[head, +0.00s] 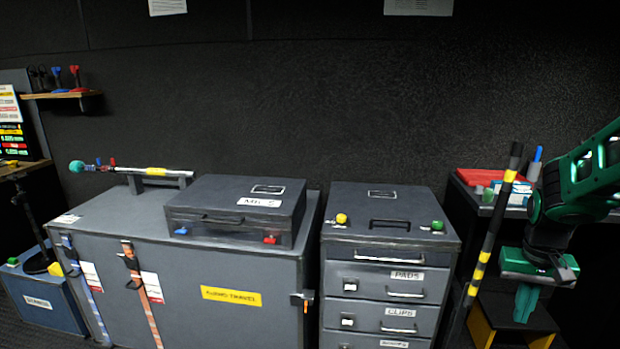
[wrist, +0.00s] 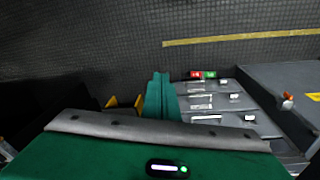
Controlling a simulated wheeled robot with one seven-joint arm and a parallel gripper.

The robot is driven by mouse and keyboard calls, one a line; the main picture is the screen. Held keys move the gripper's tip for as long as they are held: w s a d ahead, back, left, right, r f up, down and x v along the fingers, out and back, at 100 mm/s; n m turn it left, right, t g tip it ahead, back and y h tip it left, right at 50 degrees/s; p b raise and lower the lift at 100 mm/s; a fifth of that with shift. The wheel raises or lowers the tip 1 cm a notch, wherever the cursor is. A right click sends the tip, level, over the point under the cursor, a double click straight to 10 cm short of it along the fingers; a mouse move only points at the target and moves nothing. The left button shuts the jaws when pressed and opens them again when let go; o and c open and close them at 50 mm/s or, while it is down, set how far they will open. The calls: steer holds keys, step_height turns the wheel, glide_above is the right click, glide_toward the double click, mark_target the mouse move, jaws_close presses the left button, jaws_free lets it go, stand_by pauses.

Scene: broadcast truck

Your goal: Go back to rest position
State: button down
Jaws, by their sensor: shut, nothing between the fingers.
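My gripper (head: 526,302) hangs at the right of the head view, fingers pointing down, to the right of the grey drawer cabinet (head: 343,262). Its green fingers are shut with nothing between them. In the wrist view the gripper fingers (wrist: 160,95) show as one closed green block, apart from the drawer cabinet (wrist: 232,126) at the right. My green arm comes in from the right edge of the head view.
A striped pole (head: 485,250) stands between the cabinet and my gripper. A shelf with a red folder (head: 487,177) is behind my arm. A black-and-yellow box (head: 483,327) is below my gripper. A large grey case (head: 200,270) stands left of the cabinet.

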steer(key=s+a+r, duration=0.2)
steer(key=s+a, duration=0.1)
steer(key=s, duration=0.6)
steer(key=s+a+r+m+y, duration=0.1)
steer(key=s+a+r, duration=0.2)
steer(key=s, duration=0.7)
steer(key=shift+a+r, duration=0.3)
steer(key=shift+a, duration=0.2)
steer(key=shift+w, duration=0.1)
steer(key=shift+w+f+g, duration=0.25)
steer(key=shift+w+g, duration=0.05)
steer(key=shift+w, duration=0.3)
steer(key=shift+s, duration=0.1)
